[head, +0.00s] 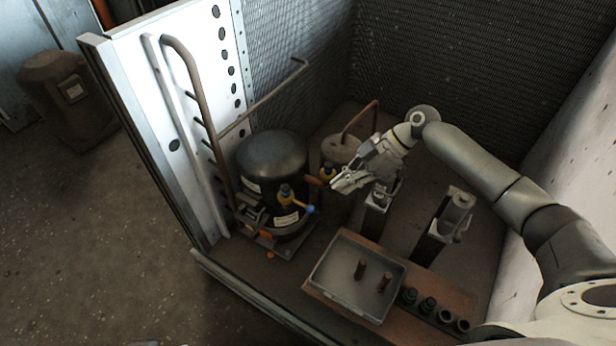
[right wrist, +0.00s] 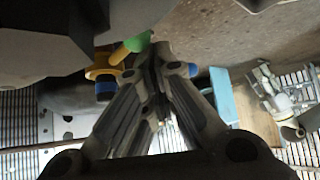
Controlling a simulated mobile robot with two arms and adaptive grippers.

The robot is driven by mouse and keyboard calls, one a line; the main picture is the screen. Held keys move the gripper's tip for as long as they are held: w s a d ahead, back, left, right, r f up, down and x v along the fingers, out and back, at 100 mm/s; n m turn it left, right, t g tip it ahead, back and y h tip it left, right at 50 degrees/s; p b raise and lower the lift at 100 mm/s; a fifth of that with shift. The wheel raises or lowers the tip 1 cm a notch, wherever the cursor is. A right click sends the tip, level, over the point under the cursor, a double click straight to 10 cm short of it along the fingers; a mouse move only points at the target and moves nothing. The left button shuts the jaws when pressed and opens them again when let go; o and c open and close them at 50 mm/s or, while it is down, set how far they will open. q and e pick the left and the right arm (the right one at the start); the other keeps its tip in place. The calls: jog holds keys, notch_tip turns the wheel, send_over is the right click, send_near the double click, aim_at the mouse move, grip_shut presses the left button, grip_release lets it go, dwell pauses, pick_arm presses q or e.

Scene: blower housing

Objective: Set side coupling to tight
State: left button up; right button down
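A yellow and blue fitting (head: 328,172) sits beside the black tank, just left of my right gripper. A second yellow and blue fitting (head: 285,193), with a blue-ended lever (head: 309,209), is on the tank's front. I cannot tell which is the side coupling, or how tight either is. My right gripper (head: 338,186) has its fingertips together near the first fitting. In the right wrist view, the closed fingertips (right wrist: 159,50) are close to a green-ended part (right wrist: 137,42) and a yellow fitting (right wrist: 103,70); contact is unclear. My left gripper is out of view.
The black tank (head: 272,163) stands beside a white perforated panel (head: 197,95) with pipes. A grey tray (head: 333,274) holding two brown rods sits in front, with several black cylindrical parts (head: 428,305) to its right. Upright grey posts (head: 445,222) stand right of the gripper.

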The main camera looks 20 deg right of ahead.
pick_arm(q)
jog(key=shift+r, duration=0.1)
pick_arm(e)
jog(key=shift+w+d+f, duration=0.1)
jog(key=shift+w+d, duration=0.05)
jog(key=shift+d, duration=0.45)
dwell(0.3)
